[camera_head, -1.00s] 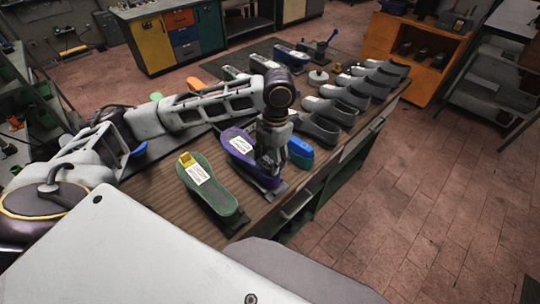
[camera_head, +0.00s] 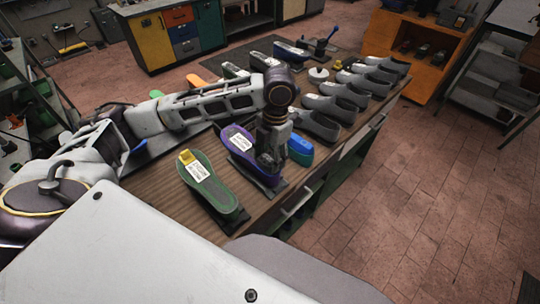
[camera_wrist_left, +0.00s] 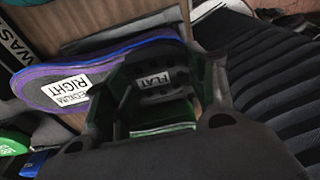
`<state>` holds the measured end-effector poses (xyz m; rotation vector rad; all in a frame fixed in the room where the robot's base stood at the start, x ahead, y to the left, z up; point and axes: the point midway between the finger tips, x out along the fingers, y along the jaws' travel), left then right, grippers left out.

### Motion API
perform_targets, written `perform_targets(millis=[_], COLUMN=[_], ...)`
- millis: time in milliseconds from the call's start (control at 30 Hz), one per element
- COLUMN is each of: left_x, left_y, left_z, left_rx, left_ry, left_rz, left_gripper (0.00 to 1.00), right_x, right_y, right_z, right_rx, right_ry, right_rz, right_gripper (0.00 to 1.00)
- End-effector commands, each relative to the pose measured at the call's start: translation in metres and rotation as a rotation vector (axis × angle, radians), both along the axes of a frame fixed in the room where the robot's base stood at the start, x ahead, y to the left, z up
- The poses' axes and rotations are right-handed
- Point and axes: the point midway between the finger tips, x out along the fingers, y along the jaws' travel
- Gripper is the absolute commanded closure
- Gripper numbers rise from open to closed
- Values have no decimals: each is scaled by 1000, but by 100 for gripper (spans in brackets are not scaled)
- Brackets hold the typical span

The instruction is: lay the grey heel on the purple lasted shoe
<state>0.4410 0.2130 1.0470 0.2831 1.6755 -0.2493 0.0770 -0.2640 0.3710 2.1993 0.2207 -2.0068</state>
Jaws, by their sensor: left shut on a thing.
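The purple lasted shoe (camera_head: 238,134) lies sole up on the bench, with a white label; the wrist view (camera_wrist_left: 50,82) shows "MEDIUM RIGHT" on it. My left gripper (camera_head: 268,168) points down over the shoe's near end and hides part of it. In the left wrist view my left gripper (camera_wrist_left: 160,110) is shut on a dark grey piece, the grey heel (camera_wrist_left: 155,80), marked "FLAT". The heel sits at the near end of the purple shoe; I cannot tell whether it touches the sole. My right gripper is not in view.
A green lasted shoe (camera_head: 209,184) with a yellow tag lies to the left of the purple one. A blue piece (camera_head: 300,150) is close on the right. Several grey shoes (camera_head: 335,108) line the bench's right side. The bench's front edge (camera_head: 290,205) is close.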

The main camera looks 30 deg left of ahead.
Motion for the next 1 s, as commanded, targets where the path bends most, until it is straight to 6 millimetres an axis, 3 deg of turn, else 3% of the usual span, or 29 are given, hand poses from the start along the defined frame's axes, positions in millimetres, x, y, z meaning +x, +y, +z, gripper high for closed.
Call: perform_targets(millis=[1000], left_x=[0], left_y=[0], left_z=[-9], left_rx=[-1], left_ry=[0], left_rz=[0], left_gripper=[68], right_x=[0], right_y=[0], right_z=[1], right_rx=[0], right_ry=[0], right_rz=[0], right_gripper=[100])
